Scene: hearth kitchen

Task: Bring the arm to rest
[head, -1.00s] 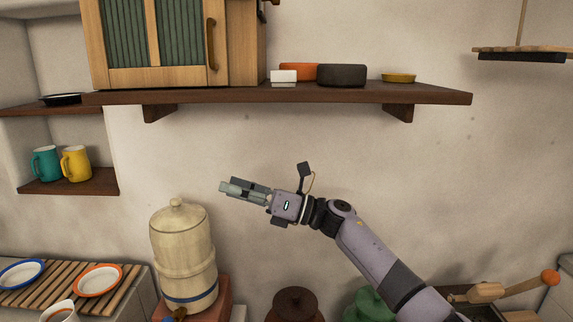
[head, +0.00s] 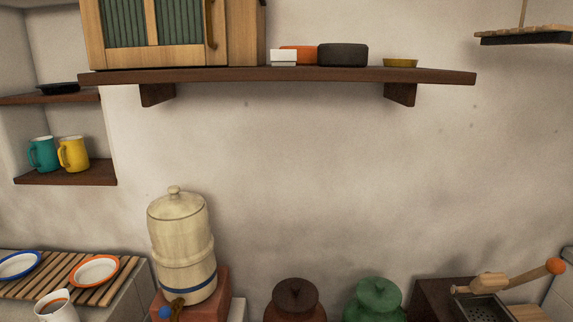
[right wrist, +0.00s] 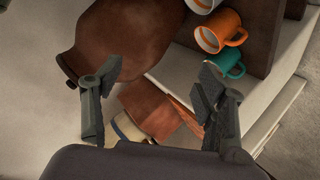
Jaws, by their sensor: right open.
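My right gripper (right wrist: 160,100) shows in the right wrist view. Its two grey fingers are spread wide apart with nothing between them. Beyond the fingers are a large brown jar (right wrist: 125,40) and a reddish-brown block (right wrist: 150,108). Neither arm is in the head view now. My left gripper is in no frame.
In the head view, a dark wall shelf (head: 280,75) holds a cabinet and several dishes. A ceramic water dispenser (head: 182,245) stands below it, beside a slatted rack (head: 70,285) with plates. In the right wrist view, an orange mug (right wrist: 220,33) and a teal mug (right wrist: 227,63) are at upper right.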

